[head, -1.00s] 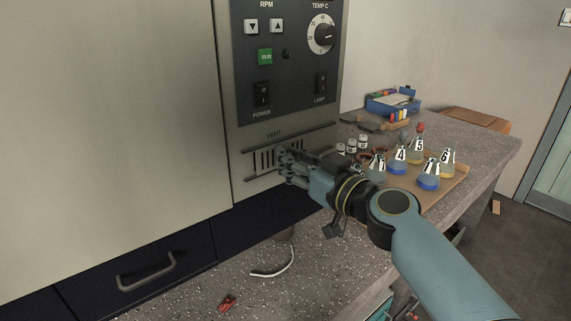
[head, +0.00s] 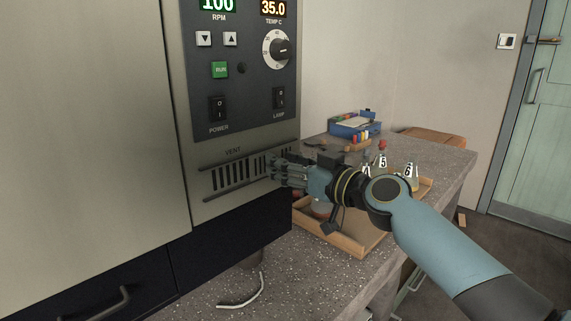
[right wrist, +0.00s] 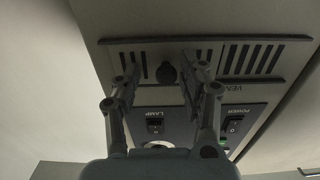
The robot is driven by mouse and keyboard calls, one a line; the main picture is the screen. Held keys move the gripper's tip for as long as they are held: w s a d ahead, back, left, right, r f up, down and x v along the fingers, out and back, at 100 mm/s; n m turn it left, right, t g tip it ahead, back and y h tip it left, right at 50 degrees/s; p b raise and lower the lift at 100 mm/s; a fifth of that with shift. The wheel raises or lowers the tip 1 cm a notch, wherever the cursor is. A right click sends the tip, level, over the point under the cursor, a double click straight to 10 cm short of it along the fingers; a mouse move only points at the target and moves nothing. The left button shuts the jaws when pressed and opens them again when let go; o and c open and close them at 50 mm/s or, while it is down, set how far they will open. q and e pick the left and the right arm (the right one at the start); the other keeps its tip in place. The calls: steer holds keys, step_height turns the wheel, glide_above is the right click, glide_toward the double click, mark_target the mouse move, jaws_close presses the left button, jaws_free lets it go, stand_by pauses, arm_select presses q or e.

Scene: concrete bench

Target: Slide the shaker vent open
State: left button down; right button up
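The shaker vent (head: 228,177) is on the lower front panel of the shaker, a row of dark upright slots between two rails. Its dark slots also show in the right wrist view (right wrist: 252,60). A dark round knob (right wrist: 167,74) stands out from the vent near its right end. My right gripper (head: 277,172) is at that end of the vent in the head view. In the right wrist view its fingers (right wrist: 161,82) are apart on either side of the knob, with gaps visible beside it. My left gripper is not in view.
The control panel (head: 248,105) is above the vent. A wooden tray (head: 350,243) with numbered flasks (head: 382,163) stands on the bench at right, partly behind my right arm. A blue box (head: 354,126) is farther back. A pale curved cable (head: 250,296) lies in front.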

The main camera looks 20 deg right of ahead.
steer(key=v, duration=1.2)
